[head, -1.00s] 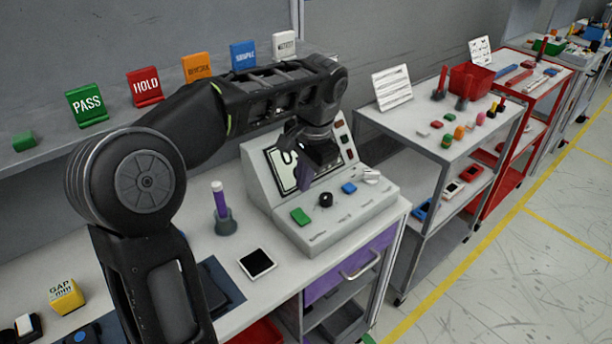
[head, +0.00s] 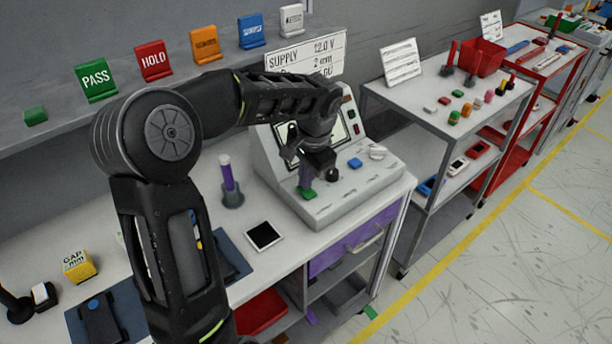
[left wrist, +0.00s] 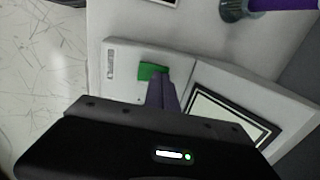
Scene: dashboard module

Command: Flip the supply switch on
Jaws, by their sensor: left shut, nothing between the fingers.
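A grey sloped console (head: 345,195) with a screen stands on the workbench. A green switch (head: 309,195) sits at the left of its front panel; it also shows in the left wrist view (left wrist: 150,72). The panel lettering is too small to read. My left gripper (head: 306,182) is shut and empty, its purple fingers pointing down at the green switch. In the left wrist view the shut fingertips (left wrist: 158,82) overlap the switch's edge. I cannot tell whether they touch it. Which way the switch is tilted is unclear. My right gripper is out of view.
A black knob (head: 332,175), a blue button (head: 355,163) and a white part (head: 377,152) sit farther right on the panel.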

